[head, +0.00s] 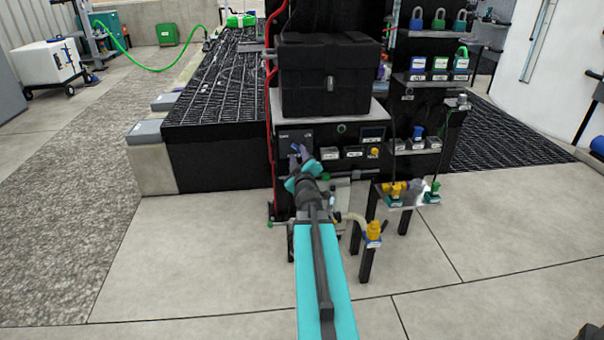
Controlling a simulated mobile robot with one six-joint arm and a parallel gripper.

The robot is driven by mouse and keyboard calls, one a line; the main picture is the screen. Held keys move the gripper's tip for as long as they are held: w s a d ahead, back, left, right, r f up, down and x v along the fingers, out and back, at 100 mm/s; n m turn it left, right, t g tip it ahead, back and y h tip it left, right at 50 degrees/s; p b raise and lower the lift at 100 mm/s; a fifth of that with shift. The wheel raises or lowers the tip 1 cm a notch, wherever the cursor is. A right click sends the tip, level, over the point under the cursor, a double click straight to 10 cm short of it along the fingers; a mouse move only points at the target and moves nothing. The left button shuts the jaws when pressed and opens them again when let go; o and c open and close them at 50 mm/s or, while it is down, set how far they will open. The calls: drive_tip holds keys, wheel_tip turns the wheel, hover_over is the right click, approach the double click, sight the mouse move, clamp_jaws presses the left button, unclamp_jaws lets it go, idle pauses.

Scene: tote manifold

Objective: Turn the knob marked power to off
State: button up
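The dark control panel (345,138) is on the front of the black and grey unit in the middle of the head view. My gripper (299,153) is at the left part of this panel, at the end of my teal and grey arm. Small white lettering (308,134) shows just above the gripper, too small to read surely. A small blue part (295,147) shows at the fingertips; it may be the knob, mostly hidden by the gripper. I cannot tell whether the fingers touch or grip it. A yellow knob or button (374,152) sits further right on the panel.
A black case (331,75) stands on top of the unit. A red hose (269,110) runs down its left side. Shelves with padlocks (439,18) and tagged parts stand right. A small low stand (405,197) holds yellow and green fittings.

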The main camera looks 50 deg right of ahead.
drive_tip(key=p+v, duration=0.3)
drive_tip(key=p, duration=0.1)
drive_tip(key=shift+s+a+r, duration=0.15)
drive_tip(key=shift+s+a, duration=0.05)
drive_tip(key=shift+a, duration=0.05)
drive_tip(key=p, duration=0.4)
drive_tip(key=shift+s+a, duration=0.2)
drive_tip(key=shift+a, duration=0.1)
drive_tip(key=p+v, duration=0.1)
drive_tip(key=p, duration=0.6)
drive_tip(key=shift+s+a, duration=0.1)
drive_tip(key=shift+s, duration=0.25)
drive_tip(key=p+v, duration=0.5)
drive_tip(key=p, duration=0.2)
drive_tip(key=shift+s+a, duration=0.2)
idle(0.5)
